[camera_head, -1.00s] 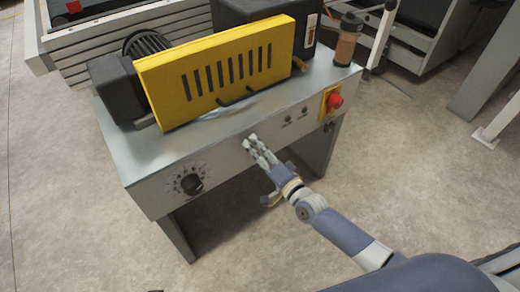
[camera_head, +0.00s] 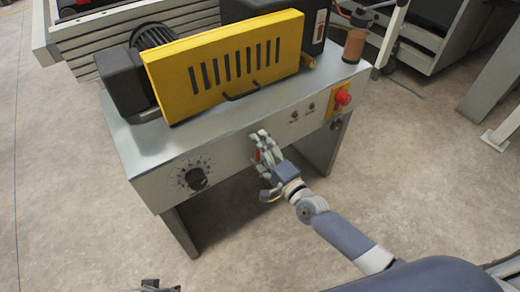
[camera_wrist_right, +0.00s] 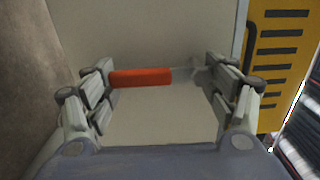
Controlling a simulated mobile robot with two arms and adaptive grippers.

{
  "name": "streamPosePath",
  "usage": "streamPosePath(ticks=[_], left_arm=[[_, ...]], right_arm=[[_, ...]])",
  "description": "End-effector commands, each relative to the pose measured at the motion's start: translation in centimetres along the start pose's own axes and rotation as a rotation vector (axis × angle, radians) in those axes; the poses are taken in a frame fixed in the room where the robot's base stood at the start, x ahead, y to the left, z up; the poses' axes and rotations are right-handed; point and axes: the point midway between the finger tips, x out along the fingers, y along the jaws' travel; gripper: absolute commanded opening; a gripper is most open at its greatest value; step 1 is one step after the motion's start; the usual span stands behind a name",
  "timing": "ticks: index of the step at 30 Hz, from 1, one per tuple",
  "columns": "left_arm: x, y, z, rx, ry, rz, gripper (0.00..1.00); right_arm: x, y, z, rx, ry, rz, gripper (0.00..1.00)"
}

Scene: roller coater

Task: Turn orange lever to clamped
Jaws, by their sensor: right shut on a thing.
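The orange lever (camera_head: 257,155) is on the front panel of the grey machine, mostly hidden by my right gripper (camera_head: 263,143). In the right wrist view the lever (camera_wrist_right: 140,77) lies level across the picture, between the two fingers of the right gripper (camera_wrist_right: 161,70). The left fingertip meets its orange end, and the right fingertip is at its grey end. The gripper is shut on it. A small part of what seems to be my left gripper (camera_head: 158,286) shows at the bottom edge; its jaws cannot be made out.
The panel also carries a black dial (camera_head: 196,179), small red and green indicators, and a red stop button (camera_head: 343,98). A yellow slotted guard (camera_head: 225,65) stands on top. A brown cylinder (camera_head: 354,45) stands at the back right corner. The floor in front is clear.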

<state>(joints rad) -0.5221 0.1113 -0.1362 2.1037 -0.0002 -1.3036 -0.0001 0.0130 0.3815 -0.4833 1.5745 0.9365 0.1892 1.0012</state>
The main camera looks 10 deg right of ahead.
Motion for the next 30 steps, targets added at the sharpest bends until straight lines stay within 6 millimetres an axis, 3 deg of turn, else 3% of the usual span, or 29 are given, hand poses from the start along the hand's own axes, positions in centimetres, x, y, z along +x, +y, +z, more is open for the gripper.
streamPosePath(ticks=[6,7,9,23,30], left_arm=[[0.0,0.0,0.0,0.000,0.000,0.000,0.40],[0.0,0.0,0.0,0.000,0.000,0.000,0.40],[0.0,0.0,0.0,0.000,0.000,0.000,0.40],[0.1,0.0,0.4,0.001,-0.008,0.000,0.40],[0.0,0.0,0.2,0.001,-0.005,0.000,0.40]], right_arm=[[0.1,-0.3,-0.1,0.010,0.004,-0.006,0.35],[0.1,-0.3,-0.1,0.010,0.004,-0.006,0.82],[0.1,-0.2,-0.1,0.009,0.003,-0.005,0.98],[-0.1,0.0,0.0,0.004,0.001,-0.001,0.99],[-2.7,0.1,0.0,0.004,0.000,0.002,0.99]])
